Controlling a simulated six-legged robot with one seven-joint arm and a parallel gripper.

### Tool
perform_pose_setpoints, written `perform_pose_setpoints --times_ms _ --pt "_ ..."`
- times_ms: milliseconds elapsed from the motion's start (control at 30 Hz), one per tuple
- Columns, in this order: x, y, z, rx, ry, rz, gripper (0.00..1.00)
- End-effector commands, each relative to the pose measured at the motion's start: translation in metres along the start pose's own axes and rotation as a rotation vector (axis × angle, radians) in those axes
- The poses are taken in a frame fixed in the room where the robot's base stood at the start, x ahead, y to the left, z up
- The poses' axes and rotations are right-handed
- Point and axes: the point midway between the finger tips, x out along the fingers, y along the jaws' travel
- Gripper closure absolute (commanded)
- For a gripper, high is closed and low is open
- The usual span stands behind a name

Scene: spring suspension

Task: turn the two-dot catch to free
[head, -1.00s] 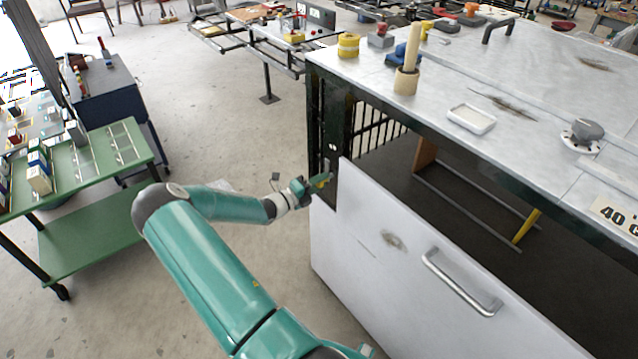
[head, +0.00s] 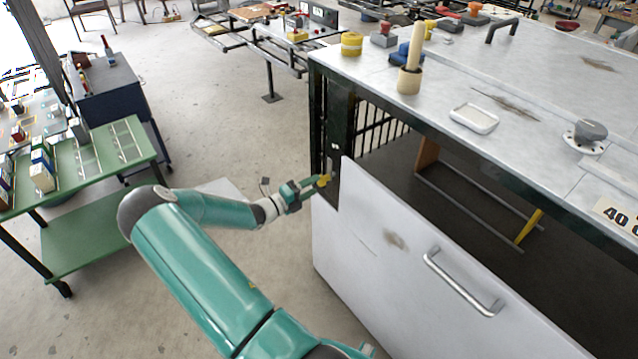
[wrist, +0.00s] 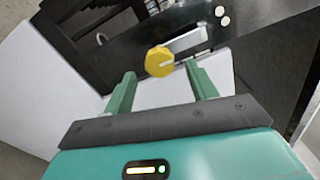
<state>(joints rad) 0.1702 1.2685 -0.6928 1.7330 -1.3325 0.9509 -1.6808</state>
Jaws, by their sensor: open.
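A white panel with a handle (head: 392,240) stands right of my gripper, under the grey worktop (head: 545,95). A wooden peg in a holder (head: 409,80) and a white tray (head: 474,118) stand on the worktop. A green cart (head: 100,235) is at left, with open floor between.

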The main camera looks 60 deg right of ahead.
Motion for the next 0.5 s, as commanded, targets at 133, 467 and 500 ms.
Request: perform_pose_setpoints --times_ms 133,467,500 --pt "-0.035 0.000 0.001 0.000 -0.003 0.001 0.43" --pt "-0.090 0.000 0.000 0.000 -0.002 0.001 0.43" --pt "-0.092 0.000 0.000 -0.001 -0.001 0.000 0.43"
